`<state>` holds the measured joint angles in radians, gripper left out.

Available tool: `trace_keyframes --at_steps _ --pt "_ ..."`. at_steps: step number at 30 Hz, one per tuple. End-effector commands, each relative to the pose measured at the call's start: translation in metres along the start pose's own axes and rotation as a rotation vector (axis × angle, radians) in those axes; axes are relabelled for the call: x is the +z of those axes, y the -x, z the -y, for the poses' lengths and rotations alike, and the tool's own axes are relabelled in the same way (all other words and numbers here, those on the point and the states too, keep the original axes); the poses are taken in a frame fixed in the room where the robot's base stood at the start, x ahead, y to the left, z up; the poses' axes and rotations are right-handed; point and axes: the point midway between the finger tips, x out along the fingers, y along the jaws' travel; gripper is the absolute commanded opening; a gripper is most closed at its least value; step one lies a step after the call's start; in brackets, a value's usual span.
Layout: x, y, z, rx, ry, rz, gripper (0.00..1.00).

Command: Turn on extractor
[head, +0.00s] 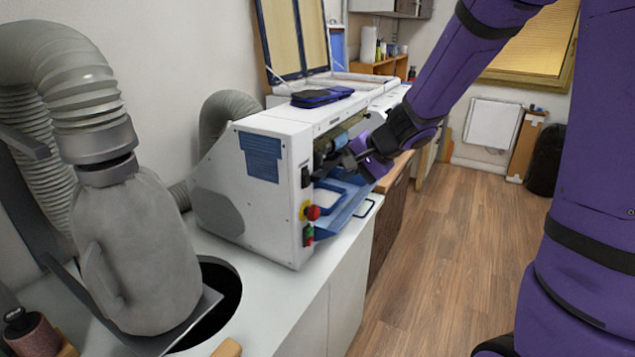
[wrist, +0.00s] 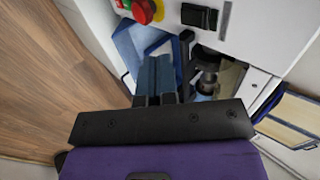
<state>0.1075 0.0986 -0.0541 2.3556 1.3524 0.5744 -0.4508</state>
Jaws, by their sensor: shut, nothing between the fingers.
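The white machine (head: 265,200) stands on the counter. Its front panel carries a black rocker switch (head: 305,176), a red emergency-stop knob (head: 313,212) on a yellow base and a green-and-red button pair (head: 308,235). In the wrist view, the red knob (wrist: 142,11) and black switch (wrist: 199,17) show at the top edge. My gripper (head: 322,172) is shut and empty, close to the front panel near the black switch; I cannot tell whether it touches. Its fingertips (wrist: 156,62) point towards the panel in the wrist view. No label names the extractor.
A grey hose (head: 95,95) with a cloth-like bag (head: 135,250) stands over a round hole in the counter at left. A blue tray (head: 345,200) juts from the machine's front below my gripper. Wooden floor (head: 450,240) lies clear at right.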

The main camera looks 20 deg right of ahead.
Motion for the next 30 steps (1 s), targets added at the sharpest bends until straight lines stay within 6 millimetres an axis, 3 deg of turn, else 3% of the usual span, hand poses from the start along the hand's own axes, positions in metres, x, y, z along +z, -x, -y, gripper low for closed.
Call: trace_keyframes --at_steps 10,15,30 --pt "0.000 -0.058 0.000 0.002 -0.001 0.002 0.00" --pt "0.000 -0.074 0.017 0.001 0.002 0.001 0.00" --pt "0.000 -0.084 0.026 0.000 0.000 -0.001 0.00"
